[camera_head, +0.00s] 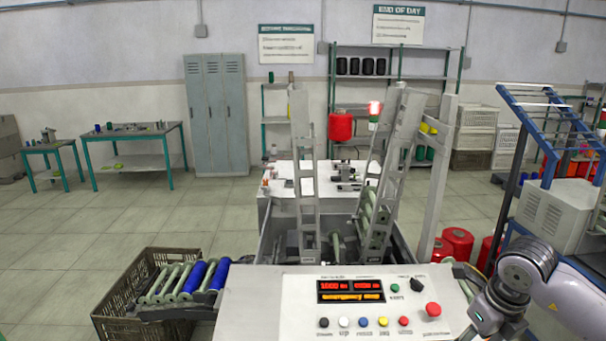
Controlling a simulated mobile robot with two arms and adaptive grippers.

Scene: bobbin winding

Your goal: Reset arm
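My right arm (527,268) comes in from the lower right, bent, with its wrist beside the right end of the control panel (255,305). Dark parts at its wrist show near the panel edge, but I cannot make out the fingers or whether they hold anything. My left arm and gripper are not in view. The panel carries a lit display (351,291) whose lower line seems to read emergency stop. A red mushroom button (433,309), a black knob (417,284), a green button (395,288) and a row of coloured buttons are on it.
The winding machine frame (305,160) stands behind the panel, with a lit red beacon (374,108). A brown crate (125,318) with rollers and blue bobbins (195,277) is at left. Red canisters (458,243) and a blue-framed machine (545,215) stand at right. Floor at left is clear.

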